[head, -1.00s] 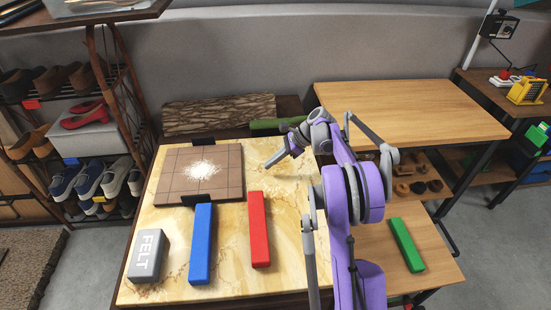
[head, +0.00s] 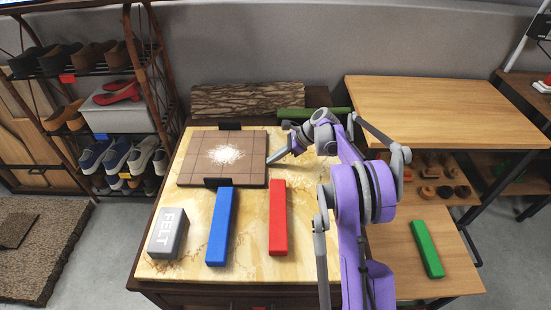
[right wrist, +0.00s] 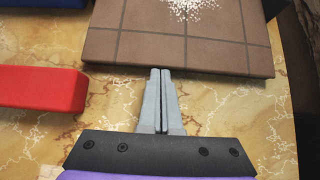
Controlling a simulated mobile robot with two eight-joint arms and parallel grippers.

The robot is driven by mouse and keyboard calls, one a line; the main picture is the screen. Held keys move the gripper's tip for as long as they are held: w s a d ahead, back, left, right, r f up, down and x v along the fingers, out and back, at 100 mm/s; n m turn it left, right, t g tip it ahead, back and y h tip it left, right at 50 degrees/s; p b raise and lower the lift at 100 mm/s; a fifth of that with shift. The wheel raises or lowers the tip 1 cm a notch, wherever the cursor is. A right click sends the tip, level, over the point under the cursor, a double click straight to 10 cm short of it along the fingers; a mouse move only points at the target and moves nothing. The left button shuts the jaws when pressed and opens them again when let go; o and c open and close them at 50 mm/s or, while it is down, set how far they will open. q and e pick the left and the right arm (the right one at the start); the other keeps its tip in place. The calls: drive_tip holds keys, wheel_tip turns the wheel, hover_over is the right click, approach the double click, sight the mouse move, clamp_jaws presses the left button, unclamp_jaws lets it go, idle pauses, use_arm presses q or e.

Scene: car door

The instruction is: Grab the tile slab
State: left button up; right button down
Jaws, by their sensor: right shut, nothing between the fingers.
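The tile slab (head: 200,165) is a brown square with grid lines and a patch of white powder in its middle. It lies on the yellow marbled table top (head: 310,215), with black brackets at its far and near edges. My right gripper (head: 269,161) is at the slab's right edge, shut and empty. In the right wrist view the closed fingertips (right wrist: 160,72) point at the edge of the slab (right wrist: 130,45), overlapping it slightly in the picture; I cannot tell whether they touch. My left gripper is not in view.
A grey FELT block (head: 168,234), a blue bar (head: 221,225) and a red bar (head: 278,218) lie in front of the slab. A bark-textured plank (head: 245,100) is behind it. A green bar (head: 427,248) lies on the right-hand wooden surface. A shoe rack (head: 95,110) stands at left.

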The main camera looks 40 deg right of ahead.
sight(242, 161)
drive_tip(key=w+a, duration=0.6)
drive_tip(key=a, duration=0.1)
drive_tip(key=shift+w+a, duration=0.1)
drive_tip(key=shift+a, duration=0.1)
